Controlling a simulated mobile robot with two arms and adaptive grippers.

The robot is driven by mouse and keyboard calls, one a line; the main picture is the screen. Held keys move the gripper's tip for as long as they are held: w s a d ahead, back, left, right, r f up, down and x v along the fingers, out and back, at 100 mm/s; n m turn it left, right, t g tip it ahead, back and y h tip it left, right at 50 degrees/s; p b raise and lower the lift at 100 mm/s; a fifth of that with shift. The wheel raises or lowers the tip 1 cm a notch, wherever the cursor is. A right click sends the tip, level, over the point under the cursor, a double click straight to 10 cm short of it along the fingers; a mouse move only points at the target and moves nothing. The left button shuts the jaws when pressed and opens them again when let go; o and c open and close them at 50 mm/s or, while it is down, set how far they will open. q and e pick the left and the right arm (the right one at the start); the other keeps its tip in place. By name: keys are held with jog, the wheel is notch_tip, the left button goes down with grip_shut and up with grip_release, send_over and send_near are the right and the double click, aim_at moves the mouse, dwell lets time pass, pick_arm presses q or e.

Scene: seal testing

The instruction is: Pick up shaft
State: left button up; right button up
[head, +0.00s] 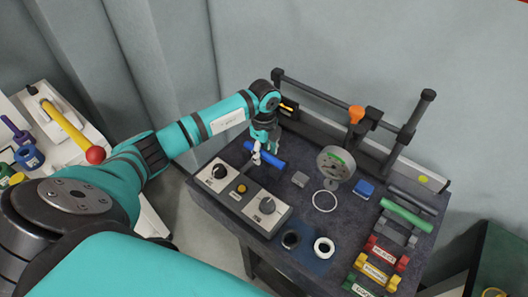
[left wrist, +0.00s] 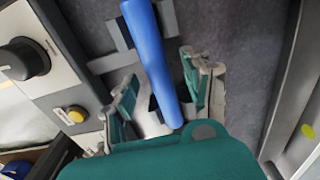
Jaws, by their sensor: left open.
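A blue shaft (head: 268,160) lies at the left part of the dark table, behind the control box. It also shows in the left wrist view (left wrist: 150,50), running from the top edge down between the fingers. My left gripper (head: 263,150) points down over the shaft and hides part of it in the head view. In the left wrist view the gripper (left wrist: 163,95) is open, with one finger on each side of the shaft. I cannot tell whether a finger touches it. My right gripper is not in view.
A control box (head: 240,198) with knobs and a yellow button stands close in front of the shaft. A dial gauge (head: 336,163) and a dark rail fixture (head: 330,100) stand behind and right. A green shaft (head: 408,215) and coloured labelled holders (head: 376,273) line the right side.

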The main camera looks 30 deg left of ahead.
pick_arm(q)
grip_shut()
dwell(0.3)
jog(key=shift+w+r, duration=0.1)
jog(key=shift+r, duration=0.05)
dwell(0.3)
